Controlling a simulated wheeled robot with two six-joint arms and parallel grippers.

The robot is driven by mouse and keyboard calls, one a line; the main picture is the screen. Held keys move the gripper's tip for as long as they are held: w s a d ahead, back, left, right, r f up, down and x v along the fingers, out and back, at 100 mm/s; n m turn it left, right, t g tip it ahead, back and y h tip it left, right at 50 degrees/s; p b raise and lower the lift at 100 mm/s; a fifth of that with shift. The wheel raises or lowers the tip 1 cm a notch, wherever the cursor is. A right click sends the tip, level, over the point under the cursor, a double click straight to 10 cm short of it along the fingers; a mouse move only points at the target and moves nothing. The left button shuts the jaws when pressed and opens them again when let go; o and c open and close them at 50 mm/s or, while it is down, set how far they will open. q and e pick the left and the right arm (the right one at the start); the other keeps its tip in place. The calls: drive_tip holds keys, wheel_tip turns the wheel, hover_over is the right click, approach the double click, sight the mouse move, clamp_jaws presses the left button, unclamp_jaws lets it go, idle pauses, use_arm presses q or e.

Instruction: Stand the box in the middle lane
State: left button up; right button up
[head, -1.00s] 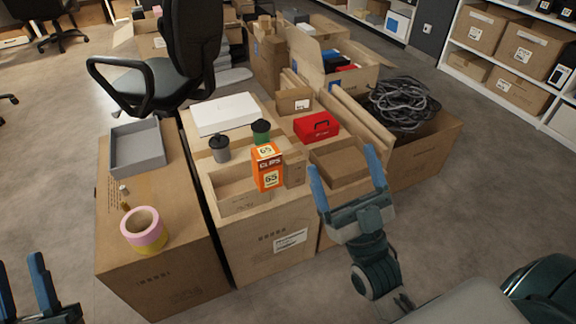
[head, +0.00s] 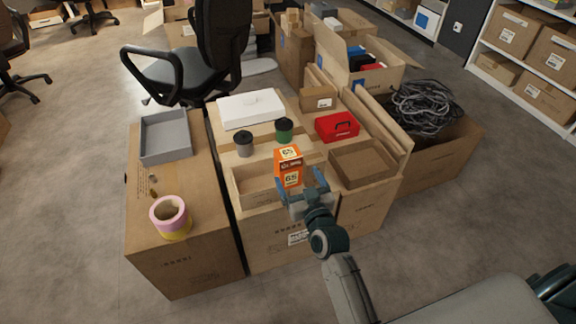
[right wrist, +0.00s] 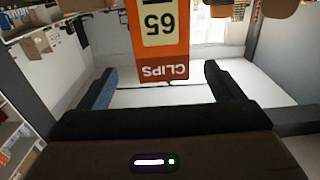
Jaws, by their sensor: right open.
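The orange box (head: 288,167), marked "65" and "CLIPS", stands upright at the front of the cartons, at the right end of a shallow open cardboard tray (head: 247,201). My right gripper (head: 303,188) is open just in front of it, at its lower right in the head view. In the right wrist view the box (right wrist: 163,35) shows between the two spread fingers, with a gap on each side and its lettering upside down. The gripper hides the box's foot, and I cannot tell which lane it stands in. My left gripper is out of view.
A grey cup (head: 244,146), a green cup (head: 284,131) and a white box (head: 250,109) stand behind. A red case (head: 337,126) and an open brown tray (head: 364,161) are to the right. Tape rolls (head: 171,217) and a grey tray (head: 166,137) are on the left carton.

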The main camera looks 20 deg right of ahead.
sight(292, 166)
drive_tip(key=w, duration=0.7)
drive_tip(key=shift+w+a+p, duration=0.25)
drive_tip(key=shift+w+p, duration=0.1)
drive_tip(key=shift+w, duration=0.05)
drive_tip(key=c, duration=1.3)
drive_tip(key=shift+r, duration=0.2)
